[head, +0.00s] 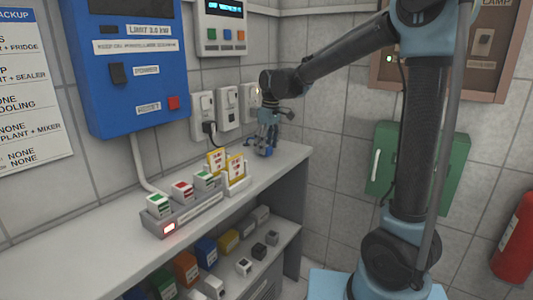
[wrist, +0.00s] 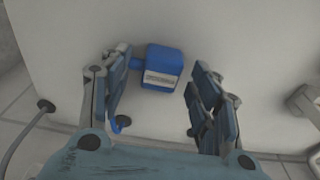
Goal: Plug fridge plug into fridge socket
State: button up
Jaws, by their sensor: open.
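A blue plug (wrist: 162,67) with a small pale label lies on the grey shelf (wrist: 240,50); the label is too small to read. In the head view the blue plug (head: 267,152) shows only partly beneath my gripper (head: 265,143). In the wrist view my gripper (wrist: 160,105) is open, its fingers on either side of the plug's near side. The plug is nearer the left finger; contact cannot be told. Wall sockets (head: 228,107) stand in a row behind the shelf. The left one (head: 201,104) has a black plug in it. My arm partly covers the right one (head: 249,102). I cannot tell which is the fridge's.
A grey strip (head: 188,216) with several coloured blocks and yellow cards stands on the shelf to the left. A blue box (head: 135,75) hangs above. Several small blocks fill the lower shelf (head: 283,239). A green case (head: 440,165) is on the right wall.

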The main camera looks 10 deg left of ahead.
jog(key=shift+a+f, duration=0.1)
jog(key=shift+f, duration=0.65)
jog(key=c, duration=1.1)
jog(key=shift+r, duration=0.1)
notch_tip(320, 180, up, 10)
jog(key=shift+f, duration=0.1)
